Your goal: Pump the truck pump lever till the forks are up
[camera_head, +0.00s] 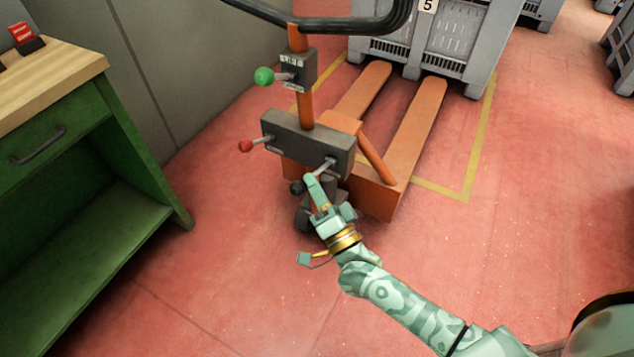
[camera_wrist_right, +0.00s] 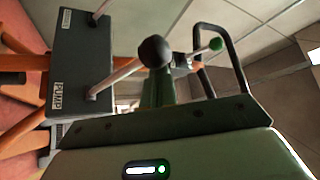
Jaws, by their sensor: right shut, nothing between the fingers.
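The orange pallet truck (camera_head: 375,190) stands at the centre of the head view. In the right wrist view the black knob (camera_wrist_right: 155,51) sits on a metal rod from the face marked PUMP (camera_wrist_right: 58,98). My right gripper (camera_head: 311,179) is shut and empty, right beside the black knob; whether they touch I cannot tell. My left gripper is out of view.
A red-knobbed lever (camera_head: 246,146) sticks out left of the box, and a green-knobbed one (camera_head: 264,76) sits higher. The black handle loop (camera_head: 345,25) is above. A green workbench (camera_head: 90,140) stands left. The grey crate (camera_head: 440,45) is behind. Red floor at right is clear.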

